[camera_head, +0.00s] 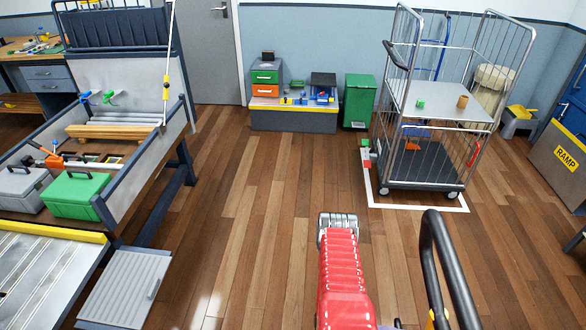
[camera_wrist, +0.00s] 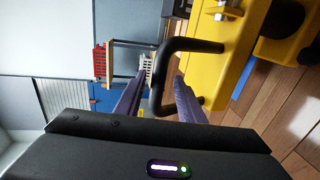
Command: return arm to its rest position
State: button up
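My gripper (camera_wrist: 159,78) shows in the wrist view as two dark purple fingers standing apart. A bent black bar on a yellow body passes across the view between the fingers, with visible gaps beside it. The fingers do not look closed on it, but I cannot tell how near in depth it is. No carried object shows between them. In the head view I cannot make out the gripper's fingers.
A wire cart (camera_head: 435,90) stands right inside a white floor outline. Behind are a green bin (camera_head: 359,101) and a grey platform (camera_head: 292,118). The middle wooden floor (camera_head: 262,190) is clear.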

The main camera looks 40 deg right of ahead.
jog(key=shift+w+a, duration=0.1)
dwell(0.3)
jog(key=shift+v, duration=4.25)
jog(key=x, duration=1.3)
jog(key=shift+s+d, duration=0.3)
jog(key=shift+w, duration=0.15)
